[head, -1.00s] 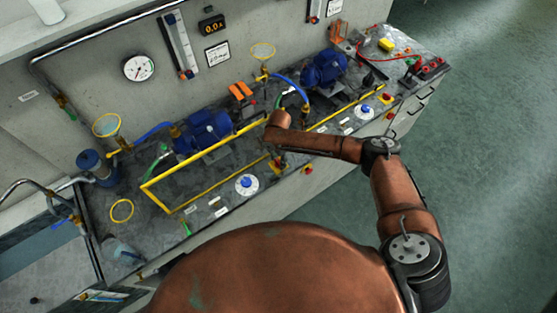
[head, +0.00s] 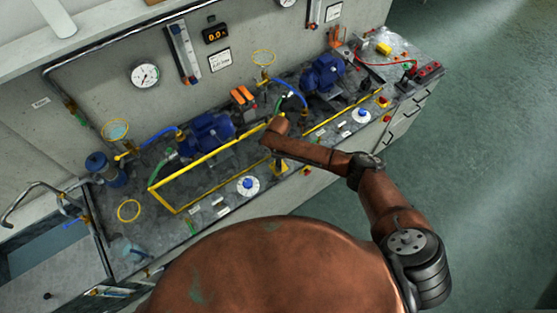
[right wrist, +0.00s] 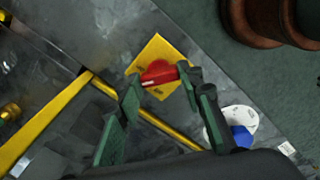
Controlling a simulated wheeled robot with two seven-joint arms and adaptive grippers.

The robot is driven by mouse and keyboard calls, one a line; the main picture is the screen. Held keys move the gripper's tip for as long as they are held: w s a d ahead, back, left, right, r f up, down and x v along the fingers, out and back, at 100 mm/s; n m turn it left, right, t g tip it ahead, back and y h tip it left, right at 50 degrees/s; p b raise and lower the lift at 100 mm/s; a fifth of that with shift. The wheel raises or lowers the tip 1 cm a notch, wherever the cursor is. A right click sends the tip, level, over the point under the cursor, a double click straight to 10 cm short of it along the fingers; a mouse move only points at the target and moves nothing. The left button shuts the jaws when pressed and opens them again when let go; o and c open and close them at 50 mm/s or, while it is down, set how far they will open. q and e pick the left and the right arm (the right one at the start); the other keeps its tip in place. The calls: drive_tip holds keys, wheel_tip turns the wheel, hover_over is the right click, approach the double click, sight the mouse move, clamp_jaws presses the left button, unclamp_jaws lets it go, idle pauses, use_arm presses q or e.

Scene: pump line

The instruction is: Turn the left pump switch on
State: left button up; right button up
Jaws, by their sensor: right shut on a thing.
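The left pump (head: 205,134) is a blue motor unit on the bench behind a yellow rail. Its switch is a red handle (right wrist: 159,76) on a square yellow plate (right wrist: 150,50) in the right wrist view. My right gripper (right wrist: 160,83) is shut on the red handle, one green-padded finger at each end. In the head view the yellow plate (head: 281,171) shows just below my right arm, which hides most of the gripper and handle. My left gripper is not in view.
The yellow rail (head: 216,153) runs close to my right gripper. A blue knob on a white dial (head: 248,184) sits to the left, and another blue knob (head: 361,114) to the right. The right pump (head: 322,75) and a second red-and-yellow switch (head: 383,101) stand farther right.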

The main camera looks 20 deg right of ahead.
drive_tip(key=m+p, duration=0.3)
drive_tip(key=m, duration=0.2)
drive_tip(key=shift+r+m+p, duration=0.15)
drive_tip(key=shift+m+p, duration=0.15)
drive_tip(key=m+p, duration=0.1)
drive_tip(key=m, duration=0.1)
drive_tip(key=shift+m, duration=0.3)
drive_tip(key=shift+m+p, duration=0.8)
drive_tip(key=shift+m, duration=0.6)
drive_tip(key=o, duration=1.2)
drive_tip(key=shift+c, duration=0.2)
wheel_tip(320, 180, up, 12)
